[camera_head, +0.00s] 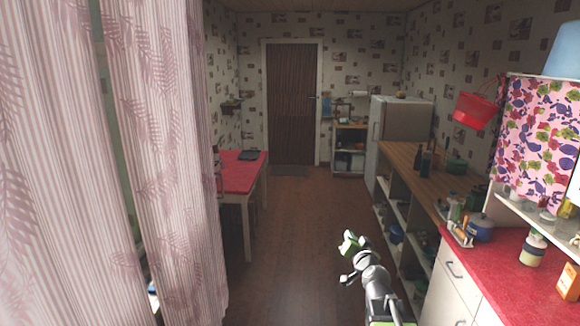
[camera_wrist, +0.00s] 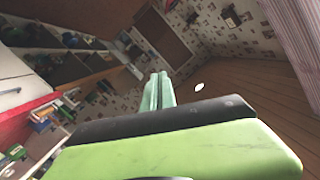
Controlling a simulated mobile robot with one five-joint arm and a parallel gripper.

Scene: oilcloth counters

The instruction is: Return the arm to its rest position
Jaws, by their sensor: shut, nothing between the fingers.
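My gripper (camera_head: 350,243) is at the end of my arm, low in the middle of the head view, over the open floor between the table and the counters. It is shut and holds nothing. In the wrist view my gripper's green fingers (camera_wrist: 158,90) lie close together, pointing away from the camera. My arm (camera_head: 375,285) reaches up from the bottom edge of the head view, beside the lower cabinets on the right. The fingertips are apart from any object.
A red-topped table (camera_head: 240,169) stands at left behind a striped curtain (camera_head: 165,150). A wooden counter (camera_head: 410,165) with open shelves and a red oilcloth counter (camera_head: 520,285) line the right. The wooden floor (camera_head: 300,215) is clear toward the door (camera_head: 292,100). A fridge (camera_head: 402,125) stands back right.

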